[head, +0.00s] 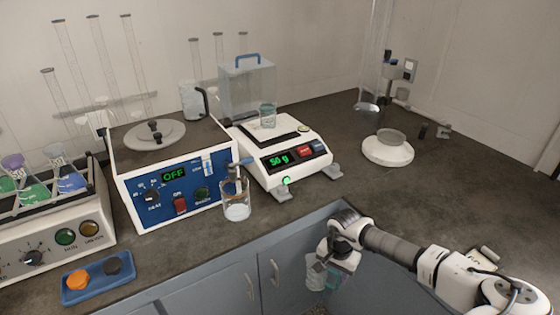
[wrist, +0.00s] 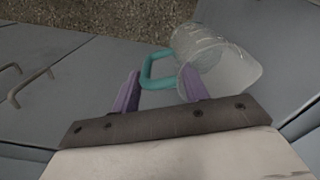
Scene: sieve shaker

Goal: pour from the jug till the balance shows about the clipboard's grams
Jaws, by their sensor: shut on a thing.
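My gripper (head: 338,258) is shut on the teal handle (wrist: 150,72) of a clear jug (wrist: 215,62). The handle sits between the two purple fingertips in the wrist view. The jug (head: 317,274) hangs in front of the cabinets, beyond the bench's front edge and lower than the bench top. What it contains is hard to make out. The white balance (head: 255,158) stands on the bench with a small glass beaker (head: 267,118) on its pan. Its green display (head: 279,160) seems to read 50 g, though the digits are small. I cannot make out a clipboard.
A blue-fronted shaker unit (head: 175,185) showing OFF stands left of the balance. A glass beaker (head: 237,207) stands at the bench edge between them and my arm. A flask rack (head: 45,195) and blue tray (head: 95,280) are at left. A glass column on a white base (head: 388,150) stands right.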

